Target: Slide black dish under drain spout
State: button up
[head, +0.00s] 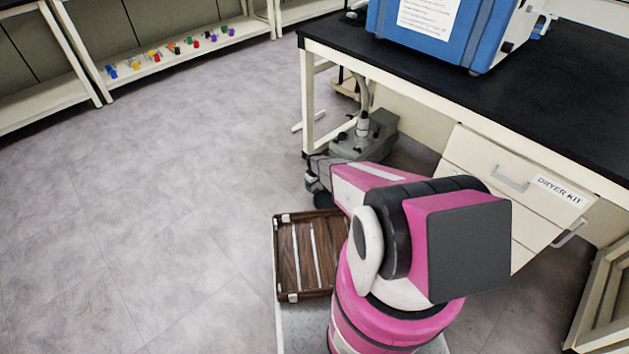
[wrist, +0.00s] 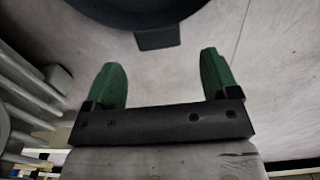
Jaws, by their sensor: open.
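The black dish (wrist: 135,8) shows at the top edge of the wrist view, cut off by the frame. It is round and dark, and a short block-like tab (wrist: 157,39) sticks out from its rim toward me. My gripper (wrist: 162,78) has two green fingers, spread open with only bare floor between them. The tab lies just beyond the fingertips, roughly centred between them and apart from them. In the head view my pink arm hides most of the gripper, and a small dark round patch (head: 324,200) shows beside it. I cannot make out the drain spout.
A grey pump (head: 370,134) stands on the floor under the black-topped bench (head: 480,95). A blue machine (head: 435,30) sits on the bench. Drawers (head: 500,175) are to the right. Grey ribs (wrist: 25,90) line the wrist view's left side. Open floor (head: 150,200) lies left.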

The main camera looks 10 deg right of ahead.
aim_at(315, 190)
jog(key=shift+f, duration=2.4)
jog(key=shift+c, duration=0.3)
jog(key=c, duration=1)
jog(key=shift+w+d, duration=0.15)
